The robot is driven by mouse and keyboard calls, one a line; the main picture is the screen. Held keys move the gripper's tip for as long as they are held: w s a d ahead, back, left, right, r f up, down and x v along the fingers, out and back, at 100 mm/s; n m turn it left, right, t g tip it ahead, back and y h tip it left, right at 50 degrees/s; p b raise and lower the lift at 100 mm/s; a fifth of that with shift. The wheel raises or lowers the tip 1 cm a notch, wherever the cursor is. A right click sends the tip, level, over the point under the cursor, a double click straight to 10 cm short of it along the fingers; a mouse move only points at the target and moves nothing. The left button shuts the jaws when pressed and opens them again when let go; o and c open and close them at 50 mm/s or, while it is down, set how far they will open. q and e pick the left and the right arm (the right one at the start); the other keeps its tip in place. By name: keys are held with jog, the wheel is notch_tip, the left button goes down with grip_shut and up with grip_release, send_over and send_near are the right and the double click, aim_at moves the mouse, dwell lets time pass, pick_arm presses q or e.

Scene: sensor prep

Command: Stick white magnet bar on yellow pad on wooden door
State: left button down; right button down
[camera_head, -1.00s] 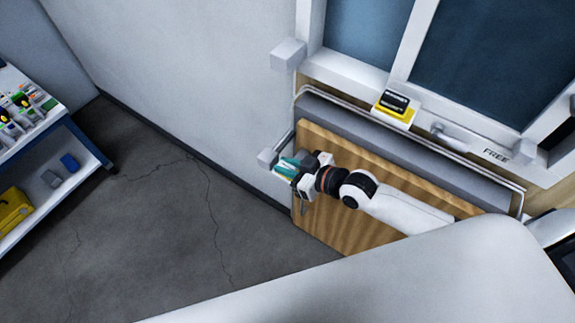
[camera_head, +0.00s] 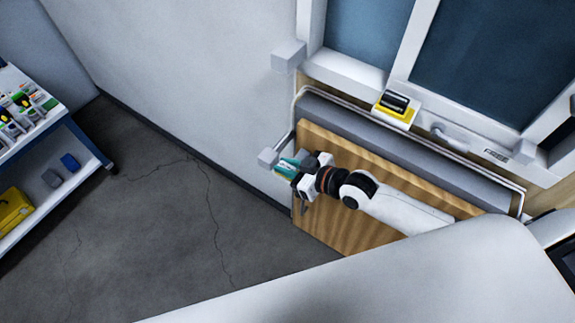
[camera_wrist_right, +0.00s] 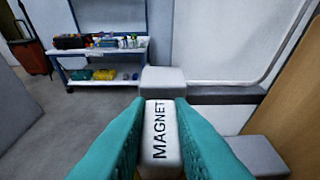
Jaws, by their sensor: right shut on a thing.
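My right gripper (camera_head: 287,169) has teal fingers, reaches in from the right and points left, above the left end of a wooden panel (camera_head: 335,225). In the right wrist view, the gripper (camera_wrist_right: 160,150) is shut on a white bar (camera_wrist_right: 160,135) lettered MAGNET, held upright between both fingers. In the head view the bar is too small to tell apart from the fingers. A yellow pad (camera_head: 382,110) sits on a white mount by the window frame, with a black item on it. It is apart from the gripper, up and right. My left gripper is not in view.
White blocks stand by the wall (camera_head: 288,55) and close to the fingertips (camera_head: 267,157). A grey metal rail (camera_head: 295,125) edges the panel. A door handle (camera_head: 452,136) is right of the pad. A shelf cart (camera_head: 60,150) stands far left. Floor between is clear.

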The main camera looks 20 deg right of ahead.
aim_at(288, 167)
jog(key=shift+s+f, duration=0.2)
jog(key=shift+f, duration=0.2)
dwell(0.4)
jog(key=c, duration=1.2)
grip_release()
jog(key=shift+d, duration=0.15)
jog(key=o, duration=0.4)
jog(key=shift+r, duration=0.1)
jog(key=shift+o, duration=0.2)
jog(key=shift+w, duration=0.1)
jog(key=shift+w+r+p, duration=0.1)
jog(key=shift+r+p, duration=0.15)
jog(key=shift+p, duration=0.1)
jog(key=shift+r+p, duration=3.5)
jog(key=shift+p, duration=0.05)
